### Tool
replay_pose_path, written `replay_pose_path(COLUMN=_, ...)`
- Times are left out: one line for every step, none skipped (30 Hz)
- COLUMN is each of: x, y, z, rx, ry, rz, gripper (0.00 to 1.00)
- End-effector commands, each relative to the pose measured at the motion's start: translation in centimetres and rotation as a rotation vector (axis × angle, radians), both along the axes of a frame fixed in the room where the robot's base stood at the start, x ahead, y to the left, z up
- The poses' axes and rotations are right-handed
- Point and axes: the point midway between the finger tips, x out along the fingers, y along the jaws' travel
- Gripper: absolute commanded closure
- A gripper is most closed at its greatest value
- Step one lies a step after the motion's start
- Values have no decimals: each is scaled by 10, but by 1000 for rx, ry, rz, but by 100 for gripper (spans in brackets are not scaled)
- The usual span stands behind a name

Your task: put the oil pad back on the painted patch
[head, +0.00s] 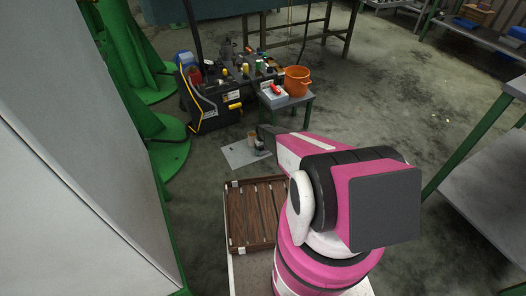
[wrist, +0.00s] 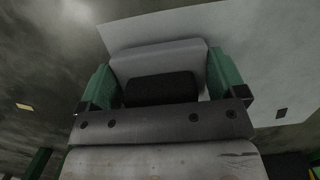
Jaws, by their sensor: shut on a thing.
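My gripper (wrist: 160,72) has its two green fingers shut on a pale grey, rounded block with a black part, which I take to be the oil pad (wrist: 155,52). The pad spans the space between the fingers in the wrist view. Behind it lies a flat pale grey sheet-like area, apparently the painted patch (wrist: 265,50). In the head view the patch (head: 238,155) is on the floor, partly covered by small items and my gripper's dark end (head: 262,142). I cannot tell whether the pad touches the patch.
A small tan cup-like thing (head: 252,136) shows at the patch's far edge. A dark machine (head: 215,118) and a small table (head: 287,101) with an orange pot (head: 297,80) stand beyond. A slatted brown crate (head: 240,215) is nearer. Open floor lies to the right.

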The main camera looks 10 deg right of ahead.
Motion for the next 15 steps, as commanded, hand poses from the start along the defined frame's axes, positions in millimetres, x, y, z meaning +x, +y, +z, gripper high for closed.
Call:
replay_pose_path(x=1, y=0, z=-5, rx=0, ry=0, rz=0, gripper=34)
replay_pose_path(x=1, y=0, z=-5, rx=0, ry=0, rz=0, gripper=34)
replay_pose_path(x=0, y=0, z=-6, rx=0, ry=-1, rz=0, gripper=34)
replay_pose_path(x=0, y=0, z=-5, rx=0, ry=-1, rz=0, gripper=34)
replay_pose_path(x=0, y=0, z=-5, rx=0, ry=-1, rz=0, gripper=34)
replay_pose_path(x=0, y=0, z=-5, rx=0, ry=-1, rz=0, gripper=34)
replay_pose_path(x=0, y=0, z=-5, rx=0, ry=-1, rz=0, gripper=34)
replay_pose_path(x=0, y=0, z=-5, rx=0, ry=0, rz=0, gripper=34)
replay_pose_path(x=0, y=0, z=-5, rx=0, ry=0, rz=0, gripper=34)
replay_pose_path(x=0, y=0, z=-6, rx=0, ry=0, rz=0, gripper=34)
replay_pose_path(x=0, y=0, z=-7, rx=0, ry=0, rz=0, gripper=34)
replay_pose_path(x=0, y=0, z=-8, rx=0, ry=0, rz=0, gripper=34)
replay_pose_path(x=0, y=0, z=-9, rx=0, ry=0, rz=0, gripper=34)
replay_pose_path(x=0, y=0, z=-8, rx=0, ry=0, rz=0, gripper=0)
replay_pose_path(x=0, y=0, z=-8, rx=0, ry=0, rz=0, gripper=0)
